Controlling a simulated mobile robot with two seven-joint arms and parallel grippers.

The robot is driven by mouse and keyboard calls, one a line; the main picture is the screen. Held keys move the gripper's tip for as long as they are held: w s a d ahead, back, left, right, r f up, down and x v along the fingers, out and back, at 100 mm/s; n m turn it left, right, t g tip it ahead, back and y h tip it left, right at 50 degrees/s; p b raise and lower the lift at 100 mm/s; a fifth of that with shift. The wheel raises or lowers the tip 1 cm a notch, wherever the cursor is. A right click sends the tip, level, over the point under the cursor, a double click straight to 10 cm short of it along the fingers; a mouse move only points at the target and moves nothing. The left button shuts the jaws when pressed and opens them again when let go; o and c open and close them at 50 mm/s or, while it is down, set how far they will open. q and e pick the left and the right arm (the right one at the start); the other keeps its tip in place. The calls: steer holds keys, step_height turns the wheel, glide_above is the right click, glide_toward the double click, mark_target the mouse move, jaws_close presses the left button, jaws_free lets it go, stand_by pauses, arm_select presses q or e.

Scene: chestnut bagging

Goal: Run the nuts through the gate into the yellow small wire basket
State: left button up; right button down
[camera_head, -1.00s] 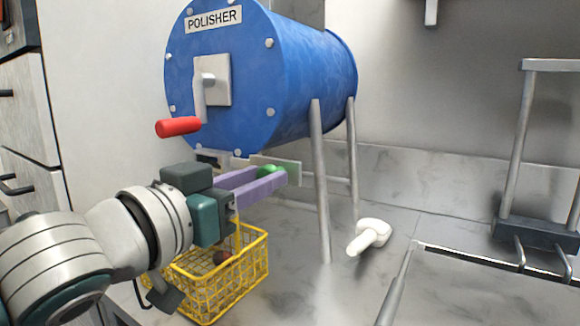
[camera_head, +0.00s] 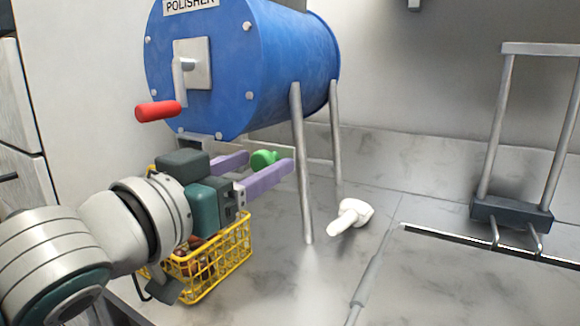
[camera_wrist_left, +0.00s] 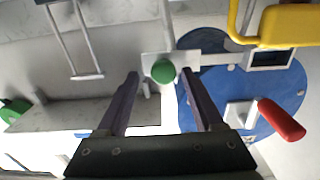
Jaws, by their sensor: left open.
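The yellow small wire basket (camera_head: 238,250) stands on the grey surface under the polisher, partly covered by my left arm. Several brown nuts (camera_head: 197,261) show inside it. The blue polisher drum (camera_head: 270,75) stands on metal legs above. A green knob (camera_head: 264,158) sits on a pale plate at the drum's lower front, likely the gate; it also shows in the left wrist view (camera_wrist_left: 163,71). My left gripper (camera_head: 264,163) is open, its purple fingers on either side of the knob, with gaps visible in the wrist view. I cannot tell how far the gate stands open. My right gripper is not in view.
A red crank handle (camera_head: 158,110) sticks out just above my left gripper. A white mushroom-shaped piece (camera_head: 350,216) lies right of the polisher legs. A metal frame (camera_head: 512,205) stands at right. A yellow part (camera_wrist_left: 292,25) shows top right in the wrist view.

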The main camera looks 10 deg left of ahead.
arm_select(q)
steer(key=v, duration=1)
steer(key=s+a+n+g+y+p, duration=0.1)
steer(key=s+a+g+y+p, duration=0.15)
steer(key=s+g+p, duration=0.6)
steer(key=s+a+n+g+y+p, duration=0.1)
steer(key=s+g+y+p, duration=0.35)
steer(key=s+p, duration=0.55)
step_height(320, 180, up, 37)
steer(key=s+h+p, duration=0.1)
steer(key=p, duration=3.4)
steer(key=shift+s+a+p, duration=0.2)
steer(key=shift+s+p, duration=0.1)
steer(key=shift+s, duration=0.05)
